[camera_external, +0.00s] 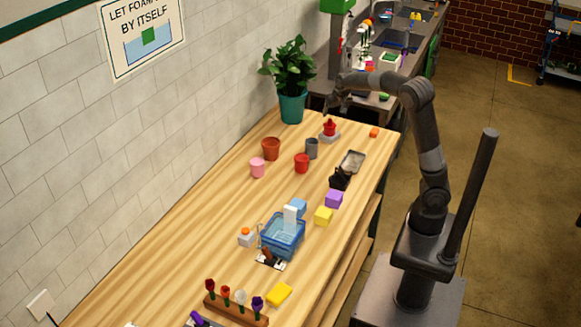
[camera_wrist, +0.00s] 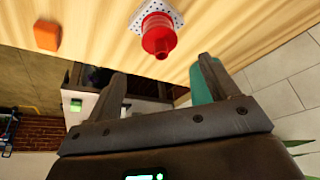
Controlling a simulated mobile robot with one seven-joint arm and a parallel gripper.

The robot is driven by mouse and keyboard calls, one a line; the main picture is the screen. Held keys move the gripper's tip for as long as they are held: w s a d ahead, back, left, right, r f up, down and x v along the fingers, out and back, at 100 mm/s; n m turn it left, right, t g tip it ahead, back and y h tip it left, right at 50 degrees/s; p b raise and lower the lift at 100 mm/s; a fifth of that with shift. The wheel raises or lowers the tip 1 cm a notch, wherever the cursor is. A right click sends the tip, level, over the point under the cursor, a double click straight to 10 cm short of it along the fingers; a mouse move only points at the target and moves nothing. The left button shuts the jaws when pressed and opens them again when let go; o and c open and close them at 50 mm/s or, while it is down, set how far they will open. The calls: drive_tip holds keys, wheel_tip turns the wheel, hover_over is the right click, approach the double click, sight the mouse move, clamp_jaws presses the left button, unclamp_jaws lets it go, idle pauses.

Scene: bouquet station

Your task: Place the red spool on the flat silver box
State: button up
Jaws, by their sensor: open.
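The red spool (camera_external: 330,127) stands on a flat pale silver base with dark dots (camera_external: 329,138), near the far end of the wooden table. In the wrist view the spool (camera_wrist: 158,35) and the dotted base (camera_wrist: 176,17) lie just beyond my fingertips. A flat grey-silver box or tray (camera_external: 353,161) lies nearer, at the table's right edge; I cannot tell which of the two is the flat silver box. My gripper (camera_external: 335,105) is above the spool; its two fingers (camera_wrist: 163,72) are apart with nothing between them.
A potted plant (camera_external: 291,105) stands at the far left corner. An orange block (camera_external: 374,132) lies to the right of the spool. A grey cup (camera_external: 311,148), red cup (camera_external: 302,163) and terracotta pot (camera_external: 271,149) stand nearer. A blue basket (camera_external: 283,236) stands mid-table.

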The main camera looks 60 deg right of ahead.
drive_tip(key=s+a+r+n+t+y, duration=0.1)
drive_tip(key=s+a+n, duration=0.3)
drive_tip(key=s+a, duration=0.8)
drive_tip(key=s+a+r+n+t+y, duration=0.1)
drive_tip(key=s+a+n, duration=0.4)
drive_tip(key=s+a, duration=0.7)
drive_tip(key=s+r+y, duration=0.1)
drive_tip(key=s, duration=0.3)
drive_tip(key=shift+s+a, duration=0.25)
drive_tip(key=shift+s, duration=0.05)
